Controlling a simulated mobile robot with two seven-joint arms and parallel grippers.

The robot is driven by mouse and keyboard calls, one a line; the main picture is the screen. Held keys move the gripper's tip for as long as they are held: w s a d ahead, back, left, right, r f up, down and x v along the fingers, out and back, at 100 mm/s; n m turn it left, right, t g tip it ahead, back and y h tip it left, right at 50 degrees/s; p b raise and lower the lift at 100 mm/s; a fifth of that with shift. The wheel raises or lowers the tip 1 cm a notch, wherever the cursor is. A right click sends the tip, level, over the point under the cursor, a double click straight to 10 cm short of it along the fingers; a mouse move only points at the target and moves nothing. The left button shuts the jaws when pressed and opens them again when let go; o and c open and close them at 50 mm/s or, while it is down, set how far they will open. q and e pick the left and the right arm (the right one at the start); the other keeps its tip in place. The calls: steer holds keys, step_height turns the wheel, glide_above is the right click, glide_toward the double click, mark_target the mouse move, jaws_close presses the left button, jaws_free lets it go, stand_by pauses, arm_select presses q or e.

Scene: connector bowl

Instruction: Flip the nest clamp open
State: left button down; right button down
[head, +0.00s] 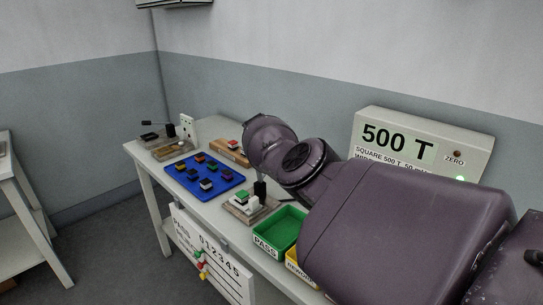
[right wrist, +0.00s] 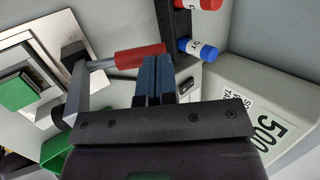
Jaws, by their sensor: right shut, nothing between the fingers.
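The nest (head: 237,212) is a small plate on the table, with a green-topped part and a white block on it. In the right wrist view the nest plate (right wrist: 88,35) is at upper left, with the green part (right wrist: 17,92) on it. The clamp shows there as a grey metal arm (right wrist: 77,92) with a red handle (right wrist: 138,57) reaching right. My right gripper (right wrist: 157,62) is shut and empty, its fingertips beside the handle's right end; I cannot tell whether they touch. In the head view my arm hides that gripper. My left gripper is not in view.
A blue mat (head: 222,187) with several small connectors lies left of the nest. A green PASS bin (head: 284,226) and a yellow bin (head: 296,268) stand to its right. A 500 T display box (head: 478,152) is at the back. A red marker and a blue marker (right wrist: 200,49) are near my fingers.

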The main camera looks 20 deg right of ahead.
steer(key=shift+w+d+f+y+b, duration=0.1)
steer(key=shift+d+f+y+b, duration=0.15)
steer(key=shift+f+y+b, duration=0.05)
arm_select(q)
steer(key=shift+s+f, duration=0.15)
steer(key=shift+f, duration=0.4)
arm_select(e)
steer(key=shift+r, duration=0.15)
